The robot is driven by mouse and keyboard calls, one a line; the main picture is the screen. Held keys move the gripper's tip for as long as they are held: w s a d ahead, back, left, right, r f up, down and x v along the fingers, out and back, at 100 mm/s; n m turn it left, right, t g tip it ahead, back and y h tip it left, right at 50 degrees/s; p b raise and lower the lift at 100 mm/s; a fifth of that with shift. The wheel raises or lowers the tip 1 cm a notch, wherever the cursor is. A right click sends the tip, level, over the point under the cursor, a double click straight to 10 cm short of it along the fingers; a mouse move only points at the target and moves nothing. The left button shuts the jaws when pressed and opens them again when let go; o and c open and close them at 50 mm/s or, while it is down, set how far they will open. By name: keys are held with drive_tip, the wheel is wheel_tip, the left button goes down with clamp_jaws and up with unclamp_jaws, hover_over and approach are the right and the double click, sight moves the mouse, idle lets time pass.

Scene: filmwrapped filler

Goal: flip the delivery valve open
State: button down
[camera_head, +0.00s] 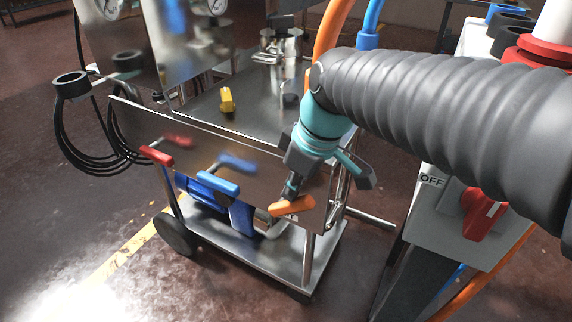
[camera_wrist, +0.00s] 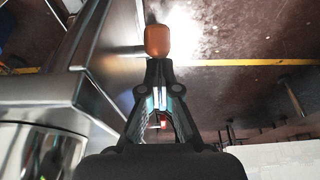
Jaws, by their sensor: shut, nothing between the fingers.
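A steel cart's front panel (camera_head: 235,165) carries three lever handles: a red one (camera_head: 157,154) at left, a blue one (camera_head: 218,182) in the middle and an orange one (camera_head: 291,206) at right. No label shows which is the delivery valve. My gripper (camera_head: 291,190) is shut and empty, pointing down at the orange handle. In the wrist view the orange handle (camera_wrist: 158,40) lies just beyond my fingertips (camera_wrist: 159,64). I cannot tell whether they touch it.
The cart top bears a steel pot (camera_head: 281,45) and a yellow piece (camera_head: 227,100). A coiled black hose (camera_head: 75,150) hangs at left. A grey box with a red switch (camera_head: 483,212) and an OFF label stands close at right. Open floor (camera_head: 60,220) lies in front at left.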

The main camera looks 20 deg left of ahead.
drive_tip(key=shift+d+f+b, duration=0.15)
drive_tip(key=shift+d+f, duration=0.15)
drive_tip(key=shift+d, duration=0.2)
drive_tip(key=shift+d+f+b, duration=0.15)
drive_tip(key=shift+d+f, duration=0.1)
drive_tip(key=shift+d, duration=0.25)
drive_tip(key=v, duration=1.2)
drive_tip(key=shift+s+d, duration=0.1)
